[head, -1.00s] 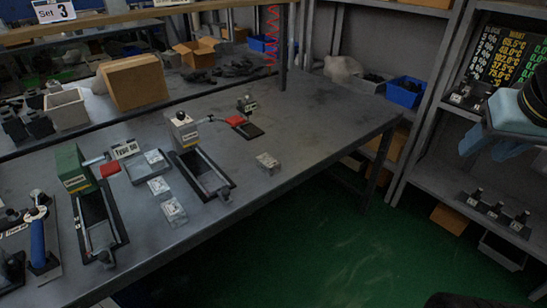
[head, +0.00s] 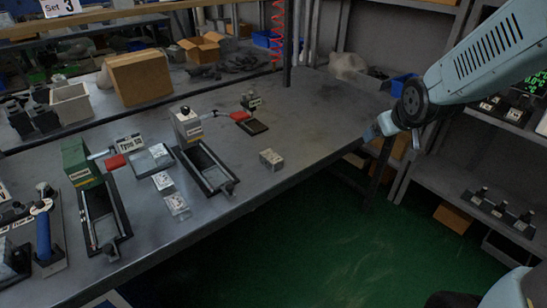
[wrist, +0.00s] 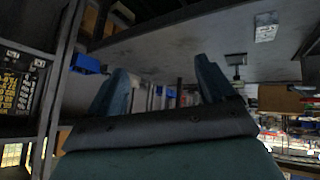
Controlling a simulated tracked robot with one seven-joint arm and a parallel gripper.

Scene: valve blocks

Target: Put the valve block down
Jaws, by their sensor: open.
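A small silver valve block (head: 271,159) sits alone on the grey workbench (head: 310,125) near its front edge. It also shows in the wrist view (wrist: 265,27), upper right. Two similar small blocks lie further left, one upper (head: 163,182) and one lower (head: 177,205). My gripper (head: 374,131) is by the right end of the bench, to the right of the lone block and apart from it. In the wrist view its two blue fingers (wrist: 163,85) stand apart with nothing seen between them.
Two vise-like fixtures, one with a grey head (head: 187,125) and one green (head: 78,165), stand on the bench. A cardboard box (head: 139,78) and white bin (head: 70,106) are behind. A shelf (head: 440,180) stands at right with small dark-topped parts (head: 497,209). The bench's right half is mostly clear.

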